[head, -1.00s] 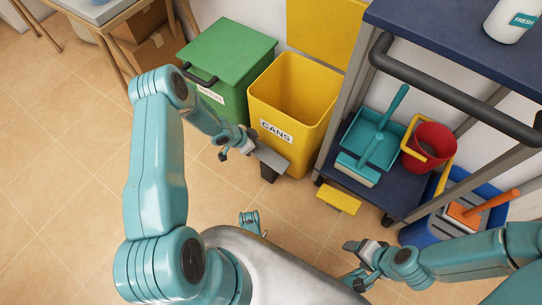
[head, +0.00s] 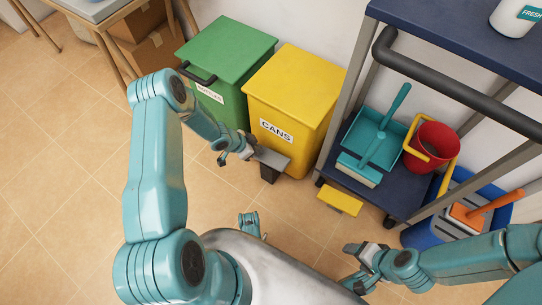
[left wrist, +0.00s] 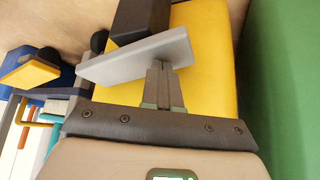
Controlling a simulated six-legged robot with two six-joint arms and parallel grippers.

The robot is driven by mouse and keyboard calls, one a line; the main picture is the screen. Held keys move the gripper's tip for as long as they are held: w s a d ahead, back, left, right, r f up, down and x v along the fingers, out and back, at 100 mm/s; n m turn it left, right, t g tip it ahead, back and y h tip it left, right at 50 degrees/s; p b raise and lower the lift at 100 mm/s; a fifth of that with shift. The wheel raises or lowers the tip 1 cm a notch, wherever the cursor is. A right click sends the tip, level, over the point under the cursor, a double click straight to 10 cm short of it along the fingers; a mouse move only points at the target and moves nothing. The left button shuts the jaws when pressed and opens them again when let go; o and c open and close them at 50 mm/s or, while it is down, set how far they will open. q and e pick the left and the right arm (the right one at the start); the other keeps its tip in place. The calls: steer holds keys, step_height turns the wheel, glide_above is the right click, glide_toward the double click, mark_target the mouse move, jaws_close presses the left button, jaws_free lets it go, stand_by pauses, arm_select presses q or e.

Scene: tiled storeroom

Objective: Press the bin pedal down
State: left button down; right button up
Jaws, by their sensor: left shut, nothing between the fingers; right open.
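The yellow bin (head: 286,100) labelled CANS stands with its lid (head: 297,76) closed. Its pedal, a flat grey plate (head: 273,159) on a dark block (head: 269,174), sticks out low at its front. My left gripper (head: 250,152) is shut and empty at the pedal's near left end. In the left wrist view, the shut fingers (left wrist: 160,72) reach the edge of the grey plate (left wrist: 118,62), with the dark block (left wrist: 138,20) beyond. I cannot tell whether they touch it. My right gripper (head: 352,266) is open and empty, low near my body.
A green bin (head: 225,62) stands left of the yellow one. On the right is a cart (head: 450,62) with a yellow pedal (head: 339,200) low at its corner, a teal dustpan (head: 368,143) and a red bucket (head: 433,143). The tiled floor at left is clear.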

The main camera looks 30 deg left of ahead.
arm_select(q)
steer(key=s+r+p, duration=0.2)
steer(key=s+r, duration=0.1)
steer(key=s, duration=0.2)
steer(key=shift+a+r, duration=0.3)
steer(key=shift+r, duration=0.1)
